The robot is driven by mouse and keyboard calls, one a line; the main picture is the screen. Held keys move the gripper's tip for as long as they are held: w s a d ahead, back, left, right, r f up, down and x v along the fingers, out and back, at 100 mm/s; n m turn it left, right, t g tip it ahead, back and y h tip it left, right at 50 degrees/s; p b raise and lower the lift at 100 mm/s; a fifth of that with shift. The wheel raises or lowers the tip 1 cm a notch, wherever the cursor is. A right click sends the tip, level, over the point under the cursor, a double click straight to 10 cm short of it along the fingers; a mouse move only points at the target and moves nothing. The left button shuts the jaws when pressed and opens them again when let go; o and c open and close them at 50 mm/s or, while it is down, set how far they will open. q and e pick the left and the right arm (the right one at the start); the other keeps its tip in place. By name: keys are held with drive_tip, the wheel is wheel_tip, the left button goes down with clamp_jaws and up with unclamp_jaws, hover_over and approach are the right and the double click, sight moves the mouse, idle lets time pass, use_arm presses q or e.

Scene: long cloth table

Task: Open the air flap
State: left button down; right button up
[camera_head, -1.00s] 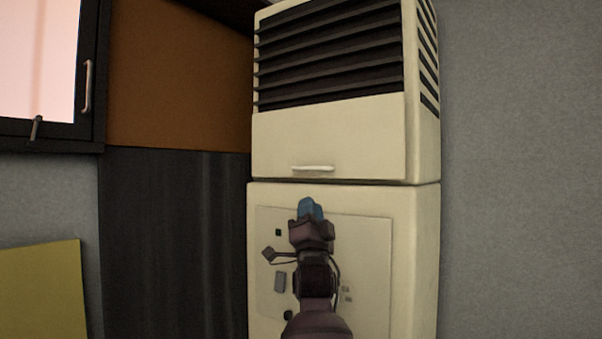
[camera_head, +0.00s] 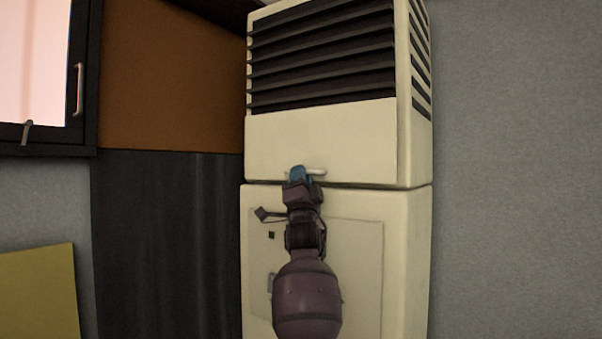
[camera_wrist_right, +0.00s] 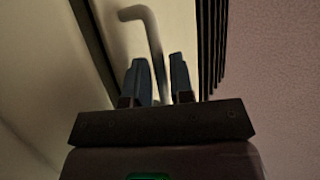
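The air flap (camera_head: 320,135) is the plain cream panel below the dark slats of a tall cream air unit, and it looks closed. Its small pale handle (camera_head: 318,172) sits near the lower edge. My right gripper (camera_head: 297,173) has blue fingertips and is at the handle, hiding its left part. In the right wrist view the bent handle (camera_wrist_right: 152,40) runs between the two fingers of the right gripper (camera_wrist_right: 160,77). The fingers are apart, with narrow gaps beside the handle, so they do not look clamped on it. My left gripper is not in view.
The slatted vent (camera_head: 322,60) is above the flap. The lower cabinet (camera_head: 395,270) stands below it. A grey wall (camera_head: 515,170) is at the right. A dark panel (camera_head: 165,245) and a window (camera_head: 35,65) with handles are at the left.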

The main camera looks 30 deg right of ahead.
drive_tip(key=shift+w+d+r, duration=0.15)
drive_tip(key=shift+w+r, duration=0.05)
drive_tip(key=shift+r, duration=0.1)
clamp_jaws()
